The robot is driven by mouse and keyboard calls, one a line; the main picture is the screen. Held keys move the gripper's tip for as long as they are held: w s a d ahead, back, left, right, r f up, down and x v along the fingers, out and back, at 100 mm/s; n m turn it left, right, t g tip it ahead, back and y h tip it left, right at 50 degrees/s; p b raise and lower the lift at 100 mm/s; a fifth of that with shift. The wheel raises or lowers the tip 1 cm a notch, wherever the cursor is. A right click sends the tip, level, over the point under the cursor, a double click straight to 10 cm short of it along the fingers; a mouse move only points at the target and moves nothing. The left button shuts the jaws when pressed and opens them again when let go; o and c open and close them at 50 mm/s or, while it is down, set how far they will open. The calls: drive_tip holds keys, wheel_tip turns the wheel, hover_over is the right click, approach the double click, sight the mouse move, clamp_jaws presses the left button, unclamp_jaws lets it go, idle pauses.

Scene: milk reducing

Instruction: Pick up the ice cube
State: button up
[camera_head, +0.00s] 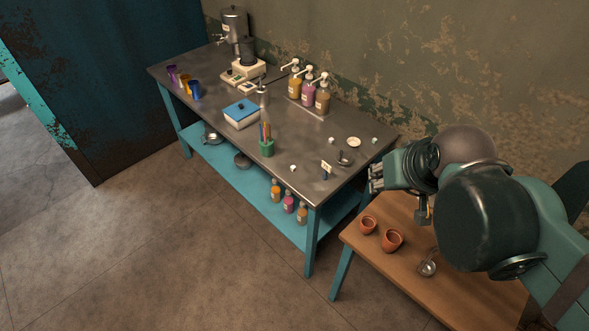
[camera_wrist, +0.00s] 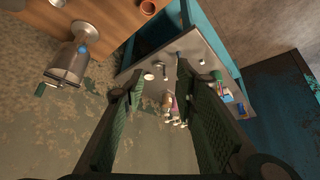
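Small pale cubes that look like ice cubes lie on the metal tabletop: one (camera_head: 293,168) near the front edge, one (camera_head: 332,141) toward the back, and one (camera_head: 374,141) near the right end. Which one the task means I cannot tell. My gripper (camera_head: 376,178) is just off the table's right end, apart from the cubes and above the surface. In the wrist view my gripper (camera_wrist: 157,78) has its two green padded fingers spread wide with nothing between them. The cubes are too small to tell apart surely in the wrist view.
Near the cubes are a small dish (camera_head: 354,142), a metal cup (camera_head: 345,159) and a small label stand (camera_head: 326,168). Pump bottles (camera_head: 308,92) stand at the back, a green pen holder (camera_head: 267,148) at the front. A wooden table (camera_head: 400,274) holds orange cups (camera_head: 392,240).

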drive_tip(key=w+a+n+g, duration=0.2)
drive_tip(key=w+a, duration=0.2)
drive_tip(key=w, duration=0.7)
drive_tip(key=n+g, duration=0.5)
hover_over(294, 168)
wheel_tip(294, 168, down, 26)
drive_tip(key=shift+r+b, duration=0.25)
drive_tip(key=shift+b, duration=0.1)
drive_tip(key=shift+f, duration=0.15)
drive_tip(key=shift+f, duration=1.15)
drive_tip(key=shift+d+f, duration=0.1)
drive_tip(key=shift+w+f, duration=0.1)
drive_tip(key=shift+f, duration=2.4)
